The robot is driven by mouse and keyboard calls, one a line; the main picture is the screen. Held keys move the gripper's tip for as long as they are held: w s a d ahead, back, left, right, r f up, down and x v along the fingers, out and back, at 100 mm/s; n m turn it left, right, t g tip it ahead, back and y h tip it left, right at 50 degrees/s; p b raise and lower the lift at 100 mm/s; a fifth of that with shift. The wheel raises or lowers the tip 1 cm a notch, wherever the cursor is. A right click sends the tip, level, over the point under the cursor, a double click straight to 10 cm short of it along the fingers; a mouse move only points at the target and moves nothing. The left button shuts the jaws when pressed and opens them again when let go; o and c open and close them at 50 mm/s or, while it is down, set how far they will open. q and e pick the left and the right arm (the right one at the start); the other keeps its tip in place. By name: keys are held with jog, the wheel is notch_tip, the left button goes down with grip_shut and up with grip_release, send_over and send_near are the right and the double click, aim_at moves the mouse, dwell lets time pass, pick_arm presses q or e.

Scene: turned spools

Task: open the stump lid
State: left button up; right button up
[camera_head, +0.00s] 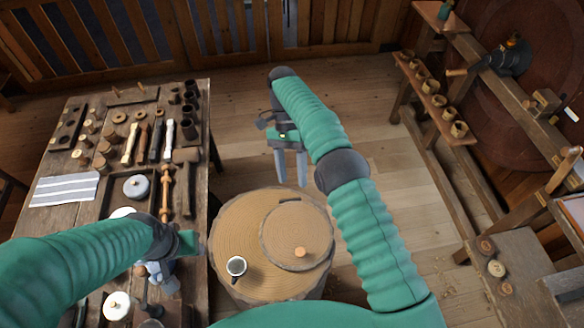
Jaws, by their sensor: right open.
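The round wood stump (232,226) stands on the floor at the lower middle. Its disc-shaped lid (285,222) lies flat on the right part of the top, with a small light wooden knob (300,252) near its front edge. A dark notch or slot shows at the lid's far edge. My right gripper (291,180) is open and empty, pointing down beyond the stump's far edge, apart from lid and knob. My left gripper (161,276) is over the workbench's front part, partly hidden by its own arm; its jaw opening is unclear.
A small mug with dark contents (236,266) stands on the stump, left of the lid. The workbench (85,215) at left is crowded with spools, tools and a striped cloth (65,189). A lathe bench and shelf (437,100) with cups stand at right. Floor beyond the stump is clear.

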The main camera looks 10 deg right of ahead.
jog(key=shift+w+r, duration=0.1)
jog(key=shift+r, duration=0.2)
jog(key=shift+w+d+f, duration=0.1)
